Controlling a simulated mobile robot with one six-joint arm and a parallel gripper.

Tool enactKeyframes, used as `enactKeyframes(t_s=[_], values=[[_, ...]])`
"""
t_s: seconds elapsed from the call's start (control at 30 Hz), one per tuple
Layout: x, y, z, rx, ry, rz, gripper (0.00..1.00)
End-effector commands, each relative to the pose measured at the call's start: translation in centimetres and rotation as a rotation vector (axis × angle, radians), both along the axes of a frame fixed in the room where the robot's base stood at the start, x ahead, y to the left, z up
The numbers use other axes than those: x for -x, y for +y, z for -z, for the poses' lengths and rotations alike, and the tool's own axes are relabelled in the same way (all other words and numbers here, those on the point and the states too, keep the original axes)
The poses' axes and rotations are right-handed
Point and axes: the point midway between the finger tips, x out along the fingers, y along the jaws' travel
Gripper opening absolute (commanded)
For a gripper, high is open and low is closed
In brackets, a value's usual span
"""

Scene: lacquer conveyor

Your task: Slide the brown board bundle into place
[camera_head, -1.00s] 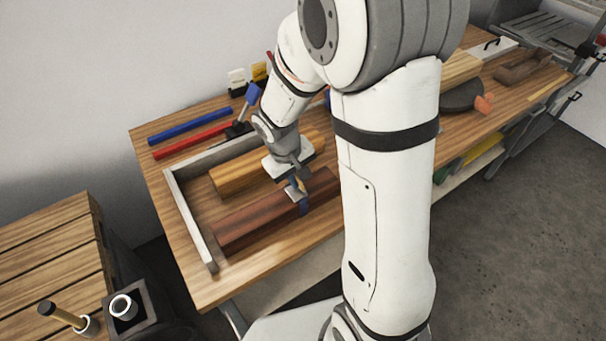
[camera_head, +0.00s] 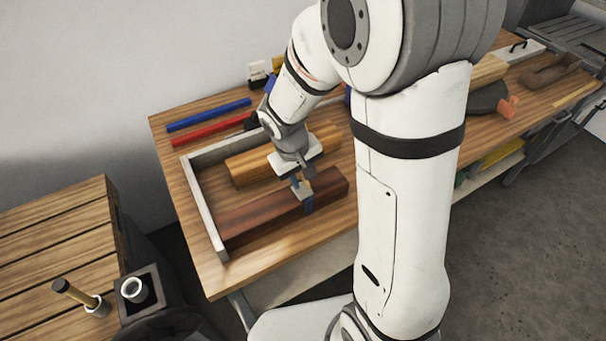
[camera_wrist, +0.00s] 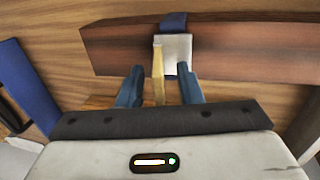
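The brown board bundle (camera_head: 265,211) lies on the bench, its left end close to the pale left rail (camera_head: 203,205) of an L-shaped frame. A blue strap (camera_head: 309,204) wraps it near its right end. In the wrist view the bundle (camera_wrist: 245,45) runs across the top, with a pale plate (camera_wrist: 178,50) at the strap. My gripper (camera_head: 301,186) is over the strap end of the bundle. Its two blue fingers (camera_wrist: 159,85) are apart, with a slim tan upright piece (camera_wrist: 158,75) between them and gaps on both sides. Contact with the bundle cannot be told.
A lighter wooden block (camera_head: 250,168) lies behind the bundle, inside the frame. Blue (camera_head: 208,114) and red (camera_head: 207,132) bars lie at the back left. A slatted wooden crate (camera_head: 60,240) stands left of the bench. Bare bench top (camera_head: 270,245) shows in front of the bundle.

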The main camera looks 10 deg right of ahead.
Motion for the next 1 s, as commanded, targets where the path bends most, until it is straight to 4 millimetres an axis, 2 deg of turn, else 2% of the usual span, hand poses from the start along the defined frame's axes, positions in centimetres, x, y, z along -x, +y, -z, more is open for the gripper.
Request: enactKeyframes(t_s=[0.27,0.37,0.7,0.83,1.0], values=[[0.1,0.0,-0.1,0.000,0.001,0.000,0.34],[0.0,0.2,-1.1,0.001,-0.001,0.000,0.34],[0.4,1.3,-6.5,-0.001,-0.003,0.000,0.34],[0.5,1.5,-7.4,0.000,-0.001,0.000,0.34],[0.5,1.5,-7.6,0.000,0.001,0.000,0.34]])
